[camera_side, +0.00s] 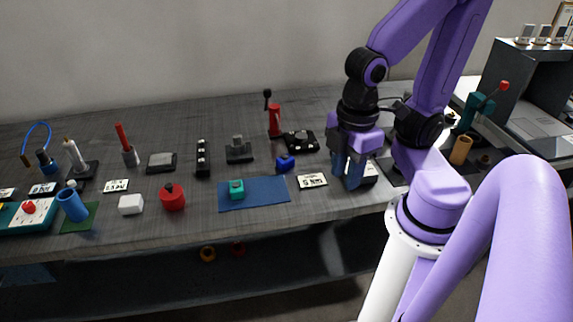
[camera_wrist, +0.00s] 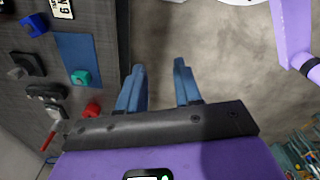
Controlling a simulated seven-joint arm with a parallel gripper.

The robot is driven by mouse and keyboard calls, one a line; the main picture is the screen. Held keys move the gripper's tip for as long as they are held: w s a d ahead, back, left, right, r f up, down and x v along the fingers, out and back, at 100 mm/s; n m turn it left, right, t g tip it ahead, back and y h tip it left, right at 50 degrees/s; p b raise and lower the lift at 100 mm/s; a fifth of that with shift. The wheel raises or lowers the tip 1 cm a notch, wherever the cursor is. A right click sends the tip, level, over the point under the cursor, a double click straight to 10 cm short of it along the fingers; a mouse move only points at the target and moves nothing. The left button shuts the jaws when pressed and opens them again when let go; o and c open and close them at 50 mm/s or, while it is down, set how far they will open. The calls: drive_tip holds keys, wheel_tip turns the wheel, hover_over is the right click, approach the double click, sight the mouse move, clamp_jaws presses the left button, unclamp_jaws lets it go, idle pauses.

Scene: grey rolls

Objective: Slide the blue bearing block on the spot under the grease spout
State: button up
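The blue bearing block (camera_side: 285,163) sits on the grey table just behind the blue mat (camera_side: 262,193). It also shows at the upper left of the wrist view (camera_wrist: 34,25). A red upright with a black knob (camera_side: 274,120) stands behind the block; I cannot tell whether it carries the grease spout, and I cannot make out the spot. My gripper (camera_side: 347,172) hangs fingers down at the right, near the table's front edge and apart from the block. In the wrist view its two blue fingers (camera_wrist: 160,88) are spread with nothing between them.
A teal block (camera_side: 237,189) lies on the blue mat. A lettered card (camera_side: 312,180) lies between mat and gripper. A black fixture (camera_side: 301,141) is behind the blue block. A red container (camera_side: 173,197) and white block (camera_side: 131,204) stand left. A teal press (camera_side: 478,108) stands far right.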

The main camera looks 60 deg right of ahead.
drive_tip(key=shift+w+d+f+h, duration=0.4)
drive_tip(key=shift+w+f, duration=0.1)
drive_tip(key=shift+w, duration=0.1)
drive_tip(key=c, duration=0.5)
drive_tip(key=w+d+f+n+t+h, duration=0.3)
drive_tip(key=w+d+f+n+h, duration=0.2)
drive_tip(key=w, duration=0.5)
drive_tip(key=shift+d+f+n+t, duration=0.35)
drive_tip(key=shift+f+n+t, duration=0.05)
drive_tip(key=shift+f, duration=0.15)
drive_tip(key=n+t, duration=0.2)
drive_tip(key=n, duration=0.7)
approach(283, 168)
drive_tip(key=shift+h, duration=0.4)
wheel_tip(283, 168, down, 5)
drive_tip(key=shift+a+r, duration=0.1)
drive_tip(key=shift+a, duration=0.05)
drive_tip(key=shift+w+d+r, duration=0.1)
drive_tip(key=shift+w+d, duration=0.7)
drive_tip(key=shift+w, duration=0.1)
drive_tip(key=shift+w+d, duration=0.5)
